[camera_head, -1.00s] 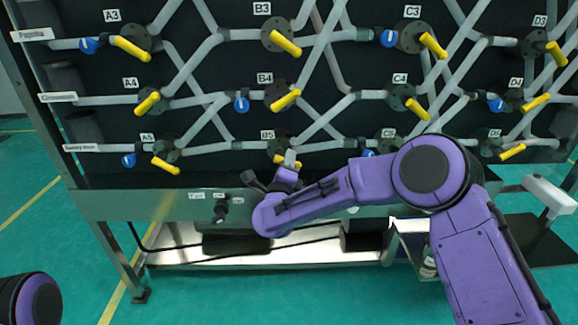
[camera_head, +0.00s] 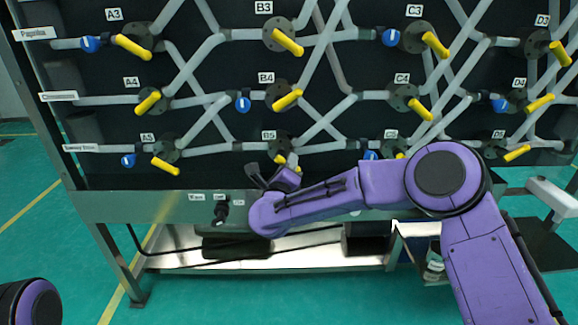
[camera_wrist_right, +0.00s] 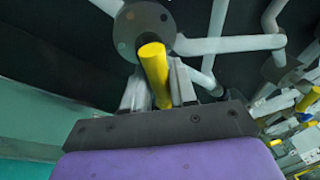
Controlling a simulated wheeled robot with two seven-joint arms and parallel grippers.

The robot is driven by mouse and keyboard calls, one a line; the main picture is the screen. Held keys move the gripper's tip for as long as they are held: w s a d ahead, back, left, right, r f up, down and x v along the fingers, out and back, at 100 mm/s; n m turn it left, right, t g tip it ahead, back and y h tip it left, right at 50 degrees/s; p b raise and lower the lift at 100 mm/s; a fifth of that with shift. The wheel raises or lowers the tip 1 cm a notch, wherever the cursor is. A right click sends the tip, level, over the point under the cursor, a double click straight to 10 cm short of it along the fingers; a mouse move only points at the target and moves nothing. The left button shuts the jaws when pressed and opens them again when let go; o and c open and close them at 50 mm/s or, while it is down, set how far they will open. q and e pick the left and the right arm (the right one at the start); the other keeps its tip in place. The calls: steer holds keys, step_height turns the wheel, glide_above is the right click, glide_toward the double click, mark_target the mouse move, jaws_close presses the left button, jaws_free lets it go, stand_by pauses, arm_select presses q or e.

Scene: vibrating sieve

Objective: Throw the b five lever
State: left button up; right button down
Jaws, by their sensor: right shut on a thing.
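The B5 lever (camera_head: 281,159) is a short yellow handle on a dark round hub under the B5 label, low in the middle of the head view. My right gripper (camera_head: 276,174) reaches up to it from below and partly hides it. In the right wrist view the yellow lever (camera_wrist_right: 153,62) runs from the dark hub down between the two grey fingers of my right gripper (camera_wrist_right: 158,88), which is shut on it. Only a purple part of my left arm shows at the lower left of the head view; its gripper is out of view.
Other yellow levers sit close around, such as A5 (camera_head: 165,165), B4 (camera_head: 287,100) and C4 (camera_head: 418,109). Grey pipes and blue valves (camera_head: 243,104) cover the black panel. A metal rail with a black knob (camera_head: 221,212) runs below. My right forearm crosses in front of the C5 area.

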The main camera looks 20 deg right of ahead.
steer(key=c, duration=1)
jaws_free()
steer(key=shift+a+r, duration=0.15)
steer(key=shift+a, duration=0.15)
steer(key=shift+c, duration=0.2)
steer(key=shift+d, duration=0.15)
steer(key=v, duration=1)
steer(key=shift+s, duration=0.25)
